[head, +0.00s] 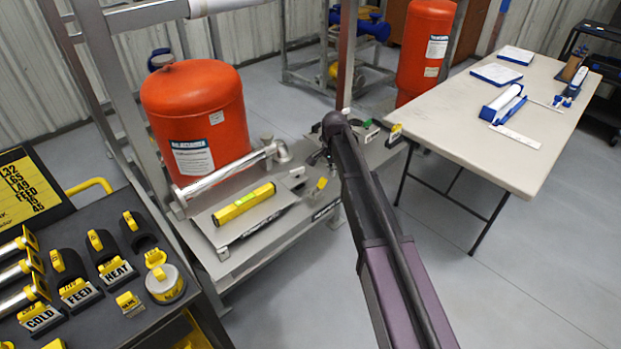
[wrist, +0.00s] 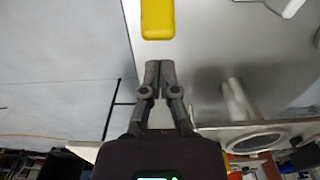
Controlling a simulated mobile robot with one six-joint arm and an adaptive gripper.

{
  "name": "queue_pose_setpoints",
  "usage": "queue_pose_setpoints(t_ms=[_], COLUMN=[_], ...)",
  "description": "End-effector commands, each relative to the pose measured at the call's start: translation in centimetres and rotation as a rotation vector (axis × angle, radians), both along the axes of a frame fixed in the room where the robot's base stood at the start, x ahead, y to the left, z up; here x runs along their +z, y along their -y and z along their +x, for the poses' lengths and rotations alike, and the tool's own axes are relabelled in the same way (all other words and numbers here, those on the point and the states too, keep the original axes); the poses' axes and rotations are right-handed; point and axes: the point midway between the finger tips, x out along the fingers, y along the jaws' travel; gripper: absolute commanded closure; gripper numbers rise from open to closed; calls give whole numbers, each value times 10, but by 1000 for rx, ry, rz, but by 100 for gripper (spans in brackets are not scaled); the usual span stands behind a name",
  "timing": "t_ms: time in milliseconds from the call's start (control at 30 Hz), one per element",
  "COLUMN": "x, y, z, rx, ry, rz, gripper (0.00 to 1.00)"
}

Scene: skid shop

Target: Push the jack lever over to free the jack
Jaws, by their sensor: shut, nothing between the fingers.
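My gripper (wrist: 158,66) is shut and empty in the wrist view, its two fingertips together over the edge of a grey metal deck. A yellow rounded piece (wrist: 157,20) lies straight ahead of the fingertips, with a small gap between. I cannot tell whether it is the jack lever.
A yellow level (head: 244,203) lies on a plate there. A light table (head: 430,112) stands right, a dark tool cart (head: 105,312) lower left. Floor between skid and table is clear.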

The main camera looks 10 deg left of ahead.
Motion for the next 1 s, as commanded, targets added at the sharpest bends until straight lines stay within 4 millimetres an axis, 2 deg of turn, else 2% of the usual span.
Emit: queue_pose_setpoints(t_ms=[367, 1000], x=[0, 0], y=[-1, -14], z=[-1, -18], rx=[0, 0], ry=[0, 0], rz=[0, 0], gripper=[100, 100])
